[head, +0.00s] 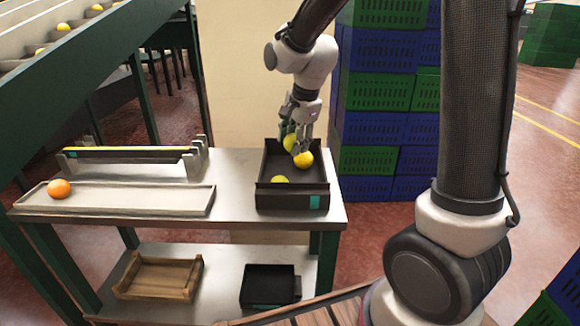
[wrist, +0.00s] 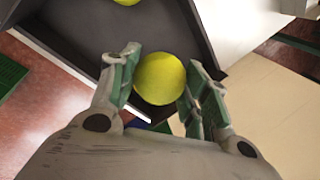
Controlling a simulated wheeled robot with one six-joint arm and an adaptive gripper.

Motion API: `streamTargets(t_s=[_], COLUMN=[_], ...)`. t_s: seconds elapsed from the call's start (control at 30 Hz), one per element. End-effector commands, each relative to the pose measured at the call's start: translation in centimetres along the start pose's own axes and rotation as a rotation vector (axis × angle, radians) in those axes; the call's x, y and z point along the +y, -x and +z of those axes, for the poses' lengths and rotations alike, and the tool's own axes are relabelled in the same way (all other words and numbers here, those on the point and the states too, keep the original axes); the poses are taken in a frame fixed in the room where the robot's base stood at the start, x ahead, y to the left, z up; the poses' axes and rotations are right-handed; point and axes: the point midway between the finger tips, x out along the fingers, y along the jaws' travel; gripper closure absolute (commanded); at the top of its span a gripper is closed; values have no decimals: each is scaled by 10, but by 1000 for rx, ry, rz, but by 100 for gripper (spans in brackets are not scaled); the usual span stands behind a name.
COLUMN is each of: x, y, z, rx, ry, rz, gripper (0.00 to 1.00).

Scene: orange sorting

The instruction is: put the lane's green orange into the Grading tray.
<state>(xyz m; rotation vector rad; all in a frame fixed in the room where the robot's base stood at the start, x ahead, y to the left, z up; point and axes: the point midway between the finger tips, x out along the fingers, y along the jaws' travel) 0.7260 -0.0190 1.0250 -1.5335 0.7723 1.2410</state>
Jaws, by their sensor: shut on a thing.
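My gripper (head: 298,138) is over the back part of a dark tray (head: 292,202) with a teal label, on the right of the steel table. In the wrist view my gripper (wrist: 158,88) has its fingers on both sides of a yellow-green orange (wrist: 160,78), shut on it. That held orange also shows in the head view (head: 290,142), partly hidden by the fingers. The dark tray also shows in the wrist view (wrist: 190,32). I see no writing naming the tray.
A pale long tray (head: 130,200) with an orange-coloured orange (head: 59,189) lies on the table's left, before a long rail-like holder (head: 130,160). A wooden tray (head: 158,277) and a black tray (head: 268,286) are on the lower shelf. Stacked crates (head: 380,125) stand behind right.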

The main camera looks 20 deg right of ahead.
Motion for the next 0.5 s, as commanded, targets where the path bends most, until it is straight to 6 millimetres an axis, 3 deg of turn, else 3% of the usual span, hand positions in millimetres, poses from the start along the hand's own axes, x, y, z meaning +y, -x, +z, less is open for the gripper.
streamTargets(t_s=[0.1,0.5], x=[8,23], y=[-24,-73], z=[0,0], rx=[0,0], ry=[-1,1], rz=[5,2], gripper=[78,78])
